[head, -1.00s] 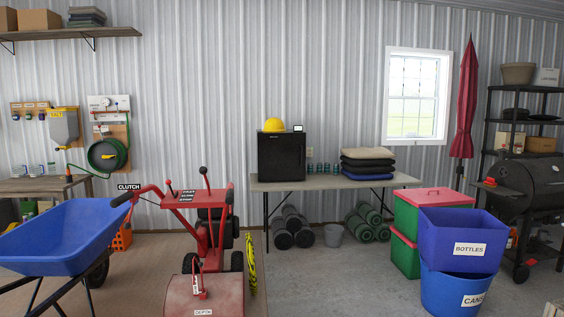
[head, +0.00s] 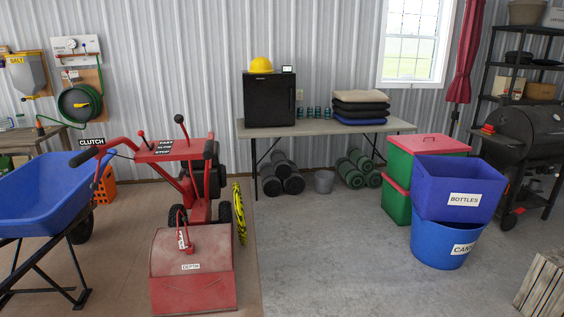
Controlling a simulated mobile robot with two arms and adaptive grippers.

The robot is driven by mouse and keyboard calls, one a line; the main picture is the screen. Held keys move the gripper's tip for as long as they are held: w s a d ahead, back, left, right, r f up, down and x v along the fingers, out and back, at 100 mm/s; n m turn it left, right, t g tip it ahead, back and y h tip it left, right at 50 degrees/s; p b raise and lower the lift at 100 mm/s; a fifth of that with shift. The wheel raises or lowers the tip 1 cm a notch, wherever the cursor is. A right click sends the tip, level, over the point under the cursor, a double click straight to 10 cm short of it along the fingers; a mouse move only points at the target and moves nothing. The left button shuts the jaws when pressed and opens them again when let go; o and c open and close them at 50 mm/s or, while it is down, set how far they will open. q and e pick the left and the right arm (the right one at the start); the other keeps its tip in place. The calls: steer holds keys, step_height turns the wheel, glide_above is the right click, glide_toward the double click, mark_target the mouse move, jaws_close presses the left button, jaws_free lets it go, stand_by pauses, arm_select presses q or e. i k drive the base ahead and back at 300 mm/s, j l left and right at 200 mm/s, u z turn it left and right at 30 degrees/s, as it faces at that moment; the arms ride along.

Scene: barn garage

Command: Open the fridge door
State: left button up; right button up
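A small black fridge (head: 269,99) stands on the left part of a grey folding table (head: 330,128) against the back wall. Its door faces me and looks shut. A yellow hard hat (head: 260,65) and a small device with a screen (head: 288,69) sit on top of it. Neither of my grippers shows in the head view.
A red tiller-like machine (head: 193,250) and a blue wheelbarrow (head: 40,205) stand at the left. Blue bins (head: 458,190) and green tubs with a red lid (head: 428,145) stand at the right. A wooden crate (head: 543,285) is at lower right.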

mark_target(269, 99)
steer(key=i+z, duration=0.15)
steer(key=i, duration=0.45)
steer(key=i+z, duration=0.15)
steer(key=i, duration=0.45)
steer(key=i+z, duration=0.15)
steer(key=i, duration=0.45)
steer(key=i+j+z, duration=0.15)
steer(key=i, duration=0.4)
steer(key=i+u, duration=0.1)
steer(key=i, duration=0.55)
steer(key=i+u, duration=0.15)
steer(key=i, duration=0.45)
steer(key=i+l+u, duration=0.1)
steer(key=i, duration=0.55)
steer(key=i+l+u, duration=0.15)
steer(key=i, duration=0.45)
steer(key=i+u, duration=0.3)
steer(key=i, duration=0.25)
steer(key=i+l+u, duration=0.15)
steer(key=i+u, duration=0.15)
steer(key=i, duration=0.3)
steer(key=i+l+u, duration=0.3)
steer(key=i, duration=0.25)
